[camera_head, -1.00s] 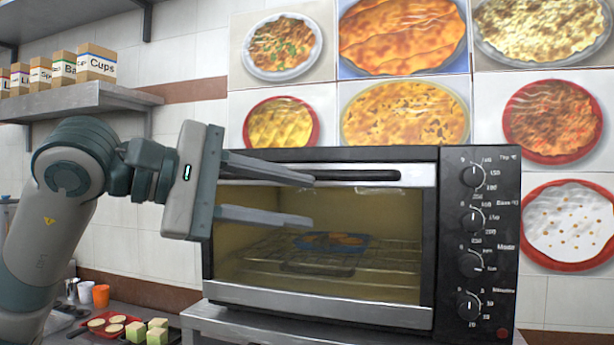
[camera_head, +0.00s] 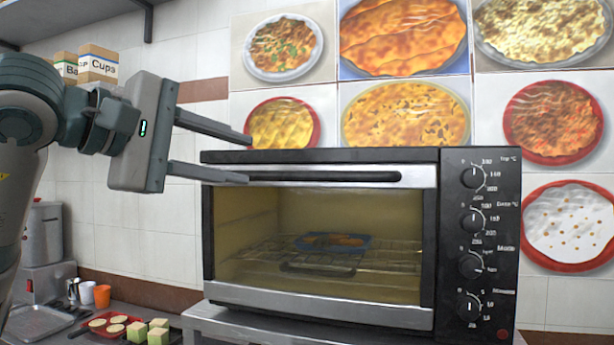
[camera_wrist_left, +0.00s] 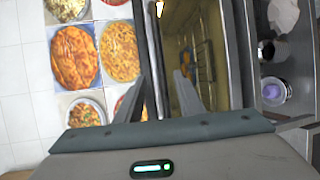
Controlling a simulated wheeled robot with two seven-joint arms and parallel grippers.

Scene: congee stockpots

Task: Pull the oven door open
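The oven (camera_head: 480,155) is black and silver, and its glass door (camera_head: 317,318) looks shut. A dark handle bar (camera_head: 320,177) runs across the top of the door. Through the glass a blue dish with food (camera_head: 332,242) shows on a wire rack. My left gripper (camera_head: 248,159) is open and empty, with its two fingers one above the other near the handle's left end. In the left wrist view the open fingers (camera_wrist_left: 161,83) point towards the oven's front (camera_wrist_left: 182,45), which runs up the picture. Contact with the handle is not visible. My right gripper is not in view.
The oven stands on a grey stand (camera_head: 225,320). Food pictures (camera_head: 405,112) cover the wall behind. Boxes (camera_head: 97,63) sit on a shelf above.

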